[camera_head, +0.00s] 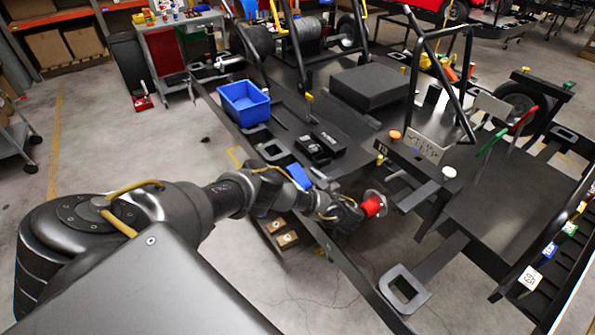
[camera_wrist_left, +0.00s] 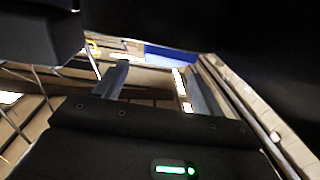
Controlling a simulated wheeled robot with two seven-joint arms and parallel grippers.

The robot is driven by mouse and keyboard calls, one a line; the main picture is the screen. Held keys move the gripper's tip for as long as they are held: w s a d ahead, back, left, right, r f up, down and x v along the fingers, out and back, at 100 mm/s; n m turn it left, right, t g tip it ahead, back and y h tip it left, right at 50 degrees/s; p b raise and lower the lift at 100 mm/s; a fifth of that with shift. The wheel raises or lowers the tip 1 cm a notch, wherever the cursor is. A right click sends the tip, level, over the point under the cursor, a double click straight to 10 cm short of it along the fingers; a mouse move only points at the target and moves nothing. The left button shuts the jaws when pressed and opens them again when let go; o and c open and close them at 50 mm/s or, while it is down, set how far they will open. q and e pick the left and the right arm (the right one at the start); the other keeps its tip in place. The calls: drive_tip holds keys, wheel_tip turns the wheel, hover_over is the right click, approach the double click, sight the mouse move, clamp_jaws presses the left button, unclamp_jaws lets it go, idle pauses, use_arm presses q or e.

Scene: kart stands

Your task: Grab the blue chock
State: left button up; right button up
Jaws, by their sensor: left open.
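A blue piece (camera_head: 298,175) shows just behind my left forearm in the head view and is partly covered by it; it looks like the blue chock, but its full shape is hidden. My left gripper (camera_head: 347,214) hangs over the near side of the kart frame, to the right of and nearer than this piece. In the left wrist view the two fingers of my left gripper (camera_wrist_left: 156,76) stand apart with nothing held between them. A blue strip (camera_wrist_left: 170,54) shows beyond the fingers; I cannot tell whether it is the chock. My right gripper is not in view.
A red cylindrical part (camera_head: 373,205) shows at the end of my left arm. A blue bin (camera_head: 244,104) and black boxes (camera_head: 320,147) sit on the kart. A dark frame rail with a square loop (camera_head: 404,288) lies at the front. Grey floor is open at left.

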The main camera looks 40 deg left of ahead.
sight(296, 170)
use_arm(q)
drive_tip(key=shift+a, duration=0.15)
drive_tip(key=shift+w+a+f+b, duration=0.1)
drive_tip(key=shift+a+b, duration=0.2)
drive_tip(key=shift+b, duration=0.1)
drive_tip(key=b+x, duration=0.3)
drive_tip(key=x, duration=0.1)
drive_tip(key=shift+a+f+b, duration=0.1)
drive_tip(key=shift+b, duration=0.25)
drive_tip(key=shift+a, duration=0.15)
drive_tip(key=shift+r, duration=0.25)
drive_tip(key=c, duration=1.1)
drive_tip(key=shift+r, duration=0.1)
